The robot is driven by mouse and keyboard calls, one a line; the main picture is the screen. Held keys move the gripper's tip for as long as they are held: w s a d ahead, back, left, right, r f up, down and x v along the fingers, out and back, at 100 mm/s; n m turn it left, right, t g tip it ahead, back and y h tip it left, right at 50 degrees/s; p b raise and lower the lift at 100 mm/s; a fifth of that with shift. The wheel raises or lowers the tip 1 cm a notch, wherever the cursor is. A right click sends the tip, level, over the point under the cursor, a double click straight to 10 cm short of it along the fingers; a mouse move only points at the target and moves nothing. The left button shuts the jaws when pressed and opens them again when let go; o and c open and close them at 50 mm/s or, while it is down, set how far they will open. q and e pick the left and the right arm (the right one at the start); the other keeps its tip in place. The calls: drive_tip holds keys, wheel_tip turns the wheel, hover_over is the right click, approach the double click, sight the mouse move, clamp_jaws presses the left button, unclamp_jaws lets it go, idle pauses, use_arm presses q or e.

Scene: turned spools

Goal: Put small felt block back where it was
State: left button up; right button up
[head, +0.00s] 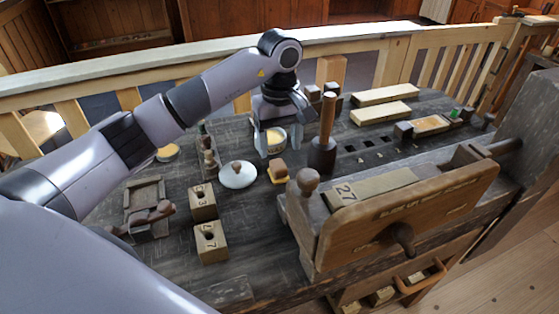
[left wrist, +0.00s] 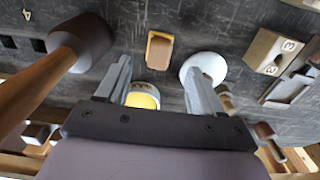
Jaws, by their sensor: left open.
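I cannot tell for sure which thing is the small felt block. A small brown block with a yellow underside (head: 278,172) lies on the dark bench between a white lidded dish and the vise; it also shows in the left wrist view (left wrist: 160,50). A small dark grey block (head: 404,131) sits by the pale boards on the right. My left gripper (head: 268,143) is open, pointing down over the bench behind the brown block. In the left wrist view its fingers (left wrist: 160,80) are apart, with a round yellow-filled tin (left wrist: 143,95) seen between them. My right gripper is out of view.
A mallet (head: 323,150) stands upright just right of the gripper. The white dish (head: 238,174) and number-stamped blocks (head: 210,241) are left of the vise (head: 400,215). Square holes (head: 363,142) and pale boards (head: 380,113) lie right. A railing (head: 400,45) runs behind.

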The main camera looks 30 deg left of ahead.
sight(279, 166)
use_arm(q)
drive_tip(key=shift+r, duration=2.2)
